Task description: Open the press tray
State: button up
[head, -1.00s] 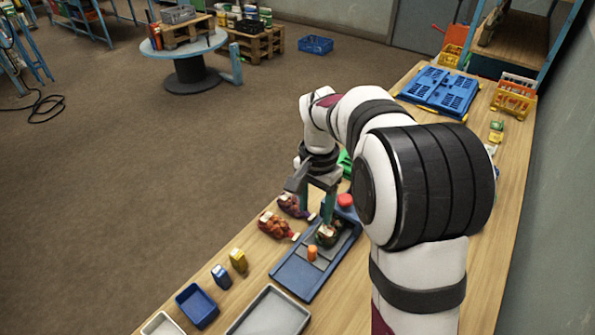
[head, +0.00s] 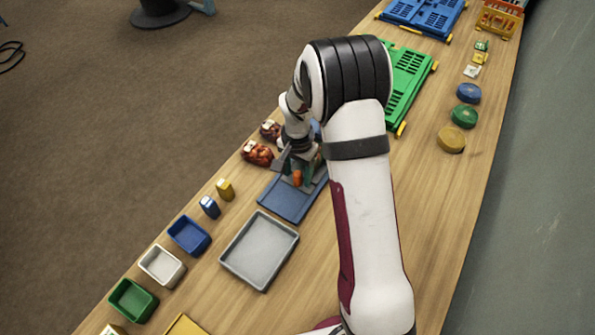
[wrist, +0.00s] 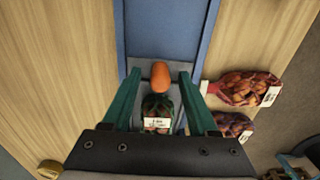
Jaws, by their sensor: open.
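The press tray (head: 287,203) is a long blue tray on the table, with a grey plate (wrist: 150,73) on it. An orange knob (head: 297,178) stands on the plate; it also shows in the wrist view (wrist: 160,74). In the head view my gripper (head: 304,165) partly hides the tray's far end.
Two red-brown sacks (head: 257,153) (head: 270,130) lie beside the tray. Small yellow (head: 225,190) and blue (head: 209,207) items, a grey tray (head: 259,252) and several bins (head: 189,236) stand nearer. A green crate (head: 405,78) lies beyond my arm.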

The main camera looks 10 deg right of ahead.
grip_shut()
dwell(1.3)
